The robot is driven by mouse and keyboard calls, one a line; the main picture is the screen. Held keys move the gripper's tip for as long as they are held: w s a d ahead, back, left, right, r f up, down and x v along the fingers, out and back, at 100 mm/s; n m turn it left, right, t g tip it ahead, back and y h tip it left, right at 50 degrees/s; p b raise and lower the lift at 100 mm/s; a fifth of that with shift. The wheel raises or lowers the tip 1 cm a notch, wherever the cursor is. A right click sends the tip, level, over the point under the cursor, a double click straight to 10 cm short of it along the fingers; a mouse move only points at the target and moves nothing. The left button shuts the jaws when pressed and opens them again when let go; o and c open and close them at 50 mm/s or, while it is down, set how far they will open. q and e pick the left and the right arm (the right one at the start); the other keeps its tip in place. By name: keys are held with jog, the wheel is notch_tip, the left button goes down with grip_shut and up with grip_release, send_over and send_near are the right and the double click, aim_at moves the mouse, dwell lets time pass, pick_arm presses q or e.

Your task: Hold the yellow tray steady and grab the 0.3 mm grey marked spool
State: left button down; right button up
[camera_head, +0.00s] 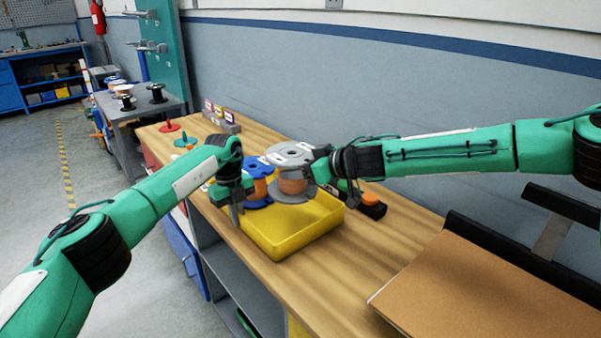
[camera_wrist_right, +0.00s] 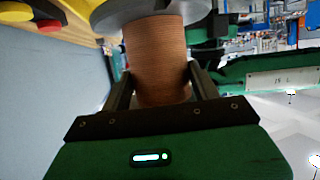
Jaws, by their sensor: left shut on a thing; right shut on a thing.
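The yellow tray (camera_head: 289,238) sits on the wooden bench. My left gripper (camera_head: 236,208) is shut on the tray's left wall. My right gripper (camera_head: 312,180) is shut on the grey spool (camera_head: 289,153), which has copper-coloured wire and is over the tray; whether it touches the tray floor is unclear. In the right wrist view the fingers (camera_wrist_right: 160,85) close around the wire between the flanges, and the grey flange (camera_wrist_right: 140,12) shows above. A blue spool (camera_head: 257,167) with copper wire stands in the tray beside the grey one. The spool's marking is too small to read.
A black block with an orange knob (camera_head: 371,201) lies just right of the tray. Red (camera_head: 169,127) and teal (camera_head: 187,141) pegged discs stand at the bench's far end. A brown board (camera_head: 480,285) lies at the right. The bench between tray and board is clear.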

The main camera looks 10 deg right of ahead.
pick_arm(q)
jog(key=c, duration=1.5)
grip_release()
